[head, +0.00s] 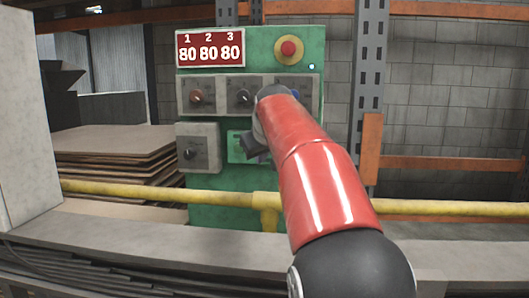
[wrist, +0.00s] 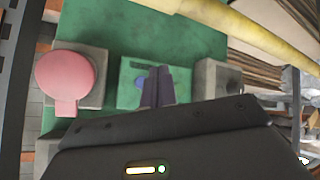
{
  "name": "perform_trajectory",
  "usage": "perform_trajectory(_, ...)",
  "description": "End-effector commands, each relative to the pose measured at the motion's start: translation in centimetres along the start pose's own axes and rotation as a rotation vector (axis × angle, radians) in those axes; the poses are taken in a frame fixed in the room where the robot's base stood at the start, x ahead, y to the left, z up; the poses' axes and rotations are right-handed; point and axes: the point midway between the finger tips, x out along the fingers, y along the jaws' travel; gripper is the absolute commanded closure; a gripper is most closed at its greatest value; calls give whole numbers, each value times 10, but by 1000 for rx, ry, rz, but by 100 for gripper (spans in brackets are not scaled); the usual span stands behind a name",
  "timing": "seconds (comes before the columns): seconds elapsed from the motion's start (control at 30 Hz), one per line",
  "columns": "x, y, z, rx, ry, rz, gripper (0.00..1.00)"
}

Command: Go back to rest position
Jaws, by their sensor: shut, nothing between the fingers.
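My red arm reaches from the lower right of the head view towards a green control panel (head: 235,210). My gripper (head: 258,155) is a dark shape, partly hidden behind my arm, in front of the panel's lower half. In the wrist view my gripper (wrist: 158,84) has its two dark fingers together with nothing between them. The fingers point at a green box (wrist: 130,96) with a blue button (wrist: 140,81), and overlap it in the picture. I cannot tell whether they touch it.
The panel bears a red display (head: 210,48) reading 80 80 80, a red push button (head: 288,49) and several knobs. A round pink-red part (wrist: 65,80) sits left of my fingers in the wrist view. A yellow rail (head: 160,191) crosses before the panel. Stacked sheets (head: 110,150) lie left.

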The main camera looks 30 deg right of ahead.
Motion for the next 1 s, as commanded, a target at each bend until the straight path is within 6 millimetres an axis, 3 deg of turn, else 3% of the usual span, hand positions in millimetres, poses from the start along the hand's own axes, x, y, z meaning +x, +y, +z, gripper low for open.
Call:
perform_trajectory(0.3,-1,-1,1,0,-1,-2,100)
perform_trajectory(0.47,-22,-25,20,12,-21,-30,100)
perform_trajectory(0.57,-45,-57,52,27,-54,-66,100)
perform_trajectory(0.67,-70,-91,98,47,-94,-106,100)
perform_trajectory(0.8,-96,-134,175,71,-156,-154,100)
perform_trajectory(1.0,-115,-178,285,98,-239,-203,100)
